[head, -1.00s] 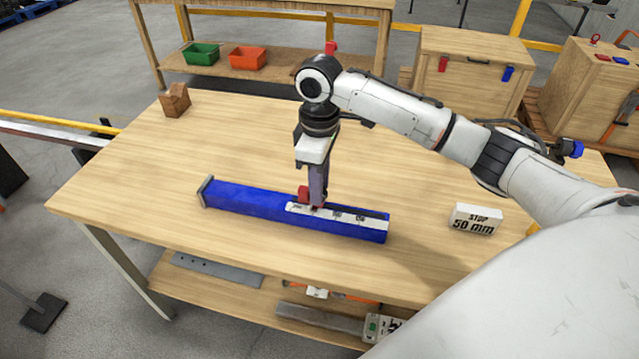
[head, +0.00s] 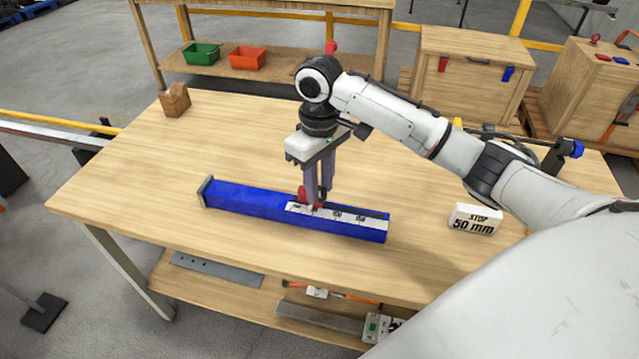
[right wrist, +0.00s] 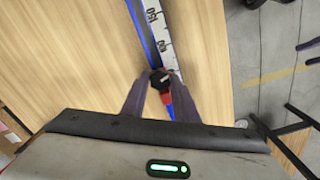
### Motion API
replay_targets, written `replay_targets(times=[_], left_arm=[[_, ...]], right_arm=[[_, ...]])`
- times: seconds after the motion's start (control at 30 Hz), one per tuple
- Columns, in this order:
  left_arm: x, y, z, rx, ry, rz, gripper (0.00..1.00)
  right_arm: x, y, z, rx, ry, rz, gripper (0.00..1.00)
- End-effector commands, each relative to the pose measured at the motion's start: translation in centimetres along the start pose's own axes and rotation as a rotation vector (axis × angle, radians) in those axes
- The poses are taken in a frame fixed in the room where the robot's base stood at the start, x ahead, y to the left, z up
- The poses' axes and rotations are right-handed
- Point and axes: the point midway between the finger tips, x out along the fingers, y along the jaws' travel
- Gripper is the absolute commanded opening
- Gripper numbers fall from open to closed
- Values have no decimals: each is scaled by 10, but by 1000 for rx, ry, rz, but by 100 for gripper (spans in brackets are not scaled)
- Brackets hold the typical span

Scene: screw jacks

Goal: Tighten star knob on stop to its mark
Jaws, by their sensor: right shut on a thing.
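A blue rail (head: 250,203) with a white printed scale (head: 349,217) lies on the wooden table, with an end plate at its left end. A small red stop (head: 303,194) sits on the rail near the left end of the scale. My right gripper (head: 317,203) points down there, its fingers over the stop. In the right wrist view the gripper (right wrist: 158,88) is shut on a dark star knob (right wrist: 159,78), with red of the stop (right wrist: 166,97) just below it. The knob's mark is too small or hidden to make out. My left gripper is not in view.
A white sign reading "STOP 50 mm" (head: 475,218) stands on the table (head: 130,180) right of the rail. A wooden block (head: 175,100) is at the back left. The tabletop around the rail is mostly clear. Metal bars lie on the shelf below.

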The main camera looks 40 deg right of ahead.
Motion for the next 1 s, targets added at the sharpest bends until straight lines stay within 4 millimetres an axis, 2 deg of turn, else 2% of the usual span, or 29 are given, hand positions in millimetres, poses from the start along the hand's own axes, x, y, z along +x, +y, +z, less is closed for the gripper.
replay_targets(times=[0.2, 0.23, 0.33, 0.6, 0.73, 0.87, 1.0], left_arm=[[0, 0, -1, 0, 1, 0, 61], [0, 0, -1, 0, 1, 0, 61], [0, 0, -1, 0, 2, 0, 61], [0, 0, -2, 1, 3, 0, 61], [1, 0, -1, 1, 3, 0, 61], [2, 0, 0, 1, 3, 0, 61], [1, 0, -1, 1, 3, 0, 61]], right_arm=[[-2, 0, -2, -1, 7, 0, 5], [-2, 0, -2, -1, 7, 0, 29], [-2, 0, -1, -1, 6, 0, 45], [-1, 0, -1, -2, 2, 0, 46], [-8, 0, -1, -2, 3, 1, 46], [-28, 0, -2, -3, 7, 0, 46], [-59, 0, -2, -3, 9, 1, 46]])
